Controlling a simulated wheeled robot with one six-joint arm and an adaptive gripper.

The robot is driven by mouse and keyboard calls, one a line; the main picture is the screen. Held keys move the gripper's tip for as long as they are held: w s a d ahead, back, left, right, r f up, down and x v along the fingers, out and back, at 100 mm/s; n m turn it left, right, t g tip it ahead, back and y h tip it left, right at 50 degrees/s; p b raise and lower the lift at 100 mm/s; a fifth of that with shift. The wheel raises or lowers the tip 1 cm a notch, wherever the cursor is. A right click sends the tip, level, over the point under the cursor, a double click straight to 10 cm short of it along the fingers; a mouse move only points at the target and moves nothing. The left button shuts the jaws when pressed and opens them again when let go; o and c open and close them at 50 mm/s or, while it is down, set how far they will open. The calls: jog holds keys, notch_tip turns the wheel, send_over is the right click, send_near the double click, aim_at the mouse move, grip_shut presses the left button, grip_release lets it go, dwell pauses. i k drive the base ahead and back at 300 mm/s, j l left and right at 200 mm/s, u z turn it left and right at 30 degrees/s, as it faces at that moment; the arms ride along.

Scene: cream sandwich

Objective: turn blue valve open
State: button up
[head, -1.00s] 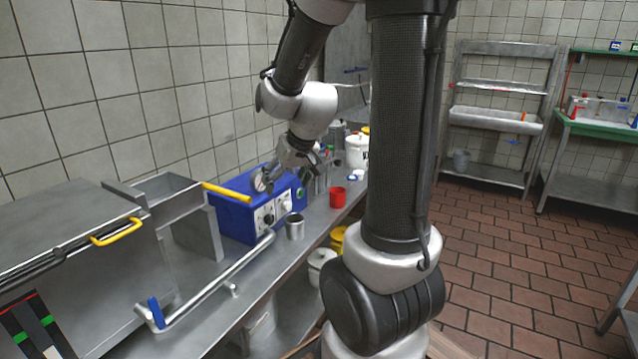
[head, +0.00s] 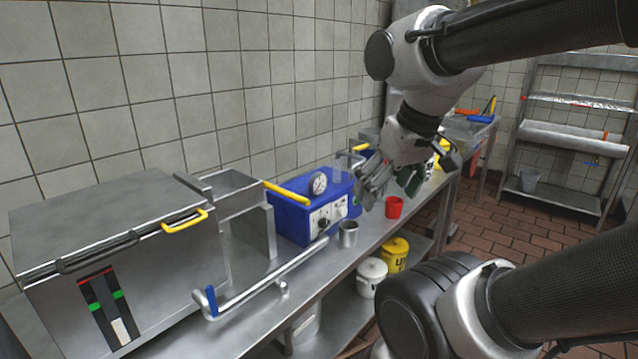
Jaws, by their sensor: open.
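A blue valve lever (head: 211,300) stands upright at the near end of a bent metal pipe (head: 265,279) along the front edge of the steel counter (head: 180,340). My gripper (head: 372,190) is open and empty. It hangs above the counter, to the right of the blue box and well away from the lever on the pipe.
A blue box (head: 290,217) with a gauge and knobs stands on the counter, beside a metal cup (head: 348,234) and a red cup (head: 394,207). A steel machine (head: 110,235) with a yellow handle fills the left. White and yellow buckets (head: 394,254) sit below.

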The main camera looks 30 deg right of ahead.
aim_at(213, 308)
jog(key=k+j+z, duration=0.2)
jog(key=k, duration=0.3)
jog(key=k+j+z, duration=0.2)
jog(key=k, duration=0.3)
